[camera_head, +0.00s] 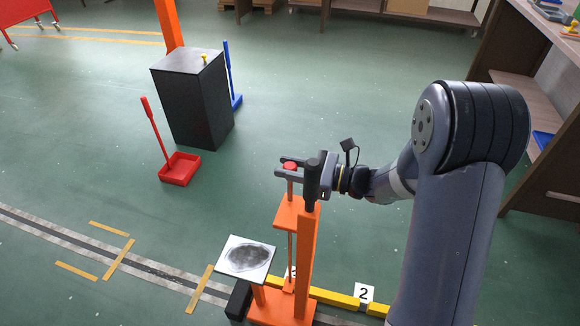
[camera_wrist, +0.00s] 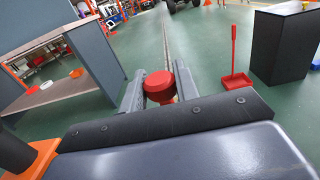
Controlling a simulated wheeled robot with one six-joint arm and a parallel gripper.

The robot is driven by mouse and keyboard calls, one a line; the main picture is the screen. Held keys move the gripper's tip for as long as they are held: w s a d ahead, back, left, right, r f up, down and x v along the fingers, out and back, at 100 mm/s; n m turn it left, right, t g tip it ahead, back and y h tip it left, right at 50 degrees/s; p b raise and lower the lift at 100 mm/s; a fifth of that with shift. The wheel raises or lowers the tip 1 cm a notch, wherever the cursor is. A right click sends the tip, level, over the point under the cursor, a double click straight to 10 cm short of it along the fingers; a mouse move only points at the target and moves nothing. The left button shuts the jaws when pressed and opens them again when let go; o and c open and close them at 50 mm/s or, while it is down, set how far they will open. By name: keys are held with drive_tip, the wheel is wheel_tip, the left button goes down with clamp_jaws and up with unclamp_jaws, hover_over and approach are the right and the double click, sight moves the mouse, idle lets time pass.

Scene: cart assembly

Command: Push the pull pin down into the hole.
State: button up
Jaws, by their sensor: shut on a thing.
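The pull pin has a red knob (camera_head: 290,166) on top of a thin rod that runs down through the orange stand (camera_head: 303,250). My gripper (camera_head: 288,168) is level at the top of the stand, with its fingers on either side of the knob, and it is shut on the pin. In the wrist view the red knob (camera_wrist: 159,86) sits between the two grey fingers (camera_wrist: 158,92). The rod's lower end reaches toward the orange base, but the hole itself cannot be made out.
A tilted white plate with a dark patch (camera_head: 247,257) is beside the stand. A yellow bar (camera_head: 333,298) and a "2" marker (camera_head: 364,293) lie at its foot. A red dustpan (camera_head: 180,169) and a black cabinet (camera_head: 195,100) stand farther back. Open floor lies left.

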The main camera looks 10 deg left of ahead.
clamp_jaws()
drive_tip(key=shift+f+b, duration=1.35)
drive_tip(key=shift+f, duration=1.45)
drive_tip(key=shift+o, duration=1.8)
unclamp_jaws()
drive_tip(key=shift+o, duration=1.2)
drive_tip(key=shift+d+r, duration=0.1)
drive_tip(key=shift+d, duration=0.05)
drive_tip(key=s+d+p, duration=0.1)
drive_tip(key=d+p, duration=0.1)
drive_tip(key=d, duration=0.8)
drive_tip(key=shift+s+d, duration=0.25)
